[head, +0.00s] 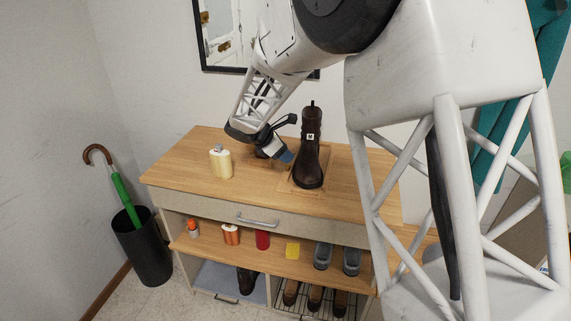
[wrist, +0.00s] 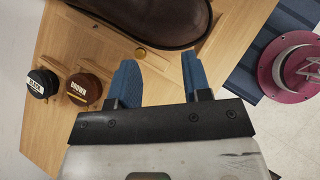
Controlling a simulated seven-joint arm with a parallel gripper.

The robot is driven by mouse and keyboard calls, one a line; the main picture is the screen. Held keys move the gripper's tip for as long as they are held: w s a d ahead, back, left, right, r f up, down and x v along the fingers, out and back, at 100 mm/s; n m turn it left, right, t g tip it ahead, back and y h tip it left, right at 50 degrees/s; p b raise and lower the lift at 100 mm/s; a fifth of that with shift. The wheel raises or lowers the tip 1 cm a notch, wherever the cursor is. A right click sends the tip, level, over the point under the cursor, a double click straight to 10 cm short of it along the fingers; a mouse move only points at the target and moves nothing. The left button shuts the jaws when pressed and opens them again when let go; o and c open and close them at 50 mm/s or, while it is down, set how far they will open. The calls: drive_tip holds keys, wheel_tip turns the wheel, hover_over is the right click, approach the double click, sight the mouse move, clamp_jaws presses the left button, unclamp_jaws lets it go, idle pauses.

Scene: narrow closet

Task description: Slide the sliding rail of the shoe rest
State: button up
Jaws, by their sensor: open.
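The shoe rest (head: 292,186) looks like a light wooden board on the cabinet top, with a dark brown boot (head: 308,158) standing upright on it. I cannot clearly tell which part is the sliding rail. My gripper (head: 284,152) is left of the boot, close above the cabinet top. Its blue fingers (wrist: 160,72) are open, with only wood showing between them. The boot and my gripper hide part of the rest.
A black-labelled tin (wrist: 42,83) and a brown-labelled tin (wrist: 84,90) stand near my fingers. A cream bottle (head: 221,163) is left on the cabinet top (head: 178,165). Shelves below hold bottles and shoes. An umbrella stand (head: 142,248) is at the left. The wall is close behind.

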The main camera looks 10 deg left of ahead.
drive_tip(key=n, duration=0.2)
approach(287, 166)
drive_tip(key=shift+d+f+t, duration=0.1)
drive_tip(key=shift+f+t, duration=0.3)
drive_tip(key=shift+d+f, duration=0.1)
drive_tip(key=shift+x, duration=3.8)
drive_tip(key=shift+c, duration=0.2)
clamp_jaws()
